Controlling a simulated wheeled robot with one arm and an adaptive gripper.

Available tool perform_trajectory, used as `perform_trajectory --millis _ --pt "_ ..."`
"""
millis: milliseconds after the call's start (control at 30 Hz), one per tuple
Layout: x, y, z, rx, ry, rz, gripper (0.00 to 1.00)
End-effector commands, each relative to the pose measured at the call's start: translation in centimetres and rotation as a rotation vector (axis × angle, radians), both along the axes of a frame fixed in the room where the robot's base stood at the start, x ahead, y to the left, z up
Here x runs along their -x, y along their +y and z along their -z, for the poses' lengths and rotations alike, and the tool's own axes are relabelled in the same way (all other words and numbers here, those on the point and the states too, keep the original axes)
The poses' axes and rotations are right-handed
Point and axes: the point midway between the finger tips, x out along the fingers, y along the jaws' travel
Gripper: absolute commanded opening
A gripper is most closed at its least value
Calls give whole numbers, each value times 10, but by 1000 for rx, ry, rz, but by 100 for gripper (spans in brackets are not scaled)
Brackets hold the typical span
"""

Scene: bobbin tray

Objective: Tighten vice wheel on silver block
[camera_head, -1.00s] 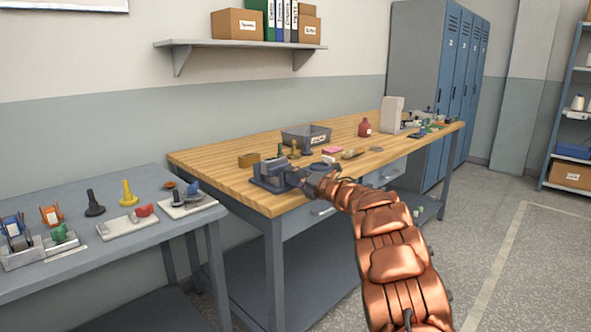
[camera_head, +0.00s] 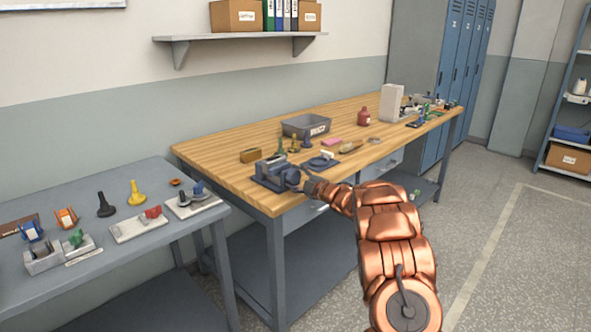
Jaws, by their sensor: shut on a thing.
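The dark blue-grey vice (camera_head: 272,177) stands at the near left corner of the wooden bench. My gripper (camera_head: 299,181) is at its right side, shut on the vice wheel, which is mostly hidden behind the fingers. My copper arm reaches in from the lower right. The vice jaws are small in this view. I cannot clearly make out the silver block between them.
A grey table (camera_head: 130,245) with fixtures stands left. Floor is clear at right.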

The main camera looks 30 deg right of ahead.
Motion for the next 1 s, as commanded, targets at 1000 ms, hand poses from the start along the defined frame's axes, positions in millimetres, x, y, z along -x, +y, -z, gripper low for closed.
perform_trajectory --millis 1000 --pt "0 -1 0 -705 166 3 25"
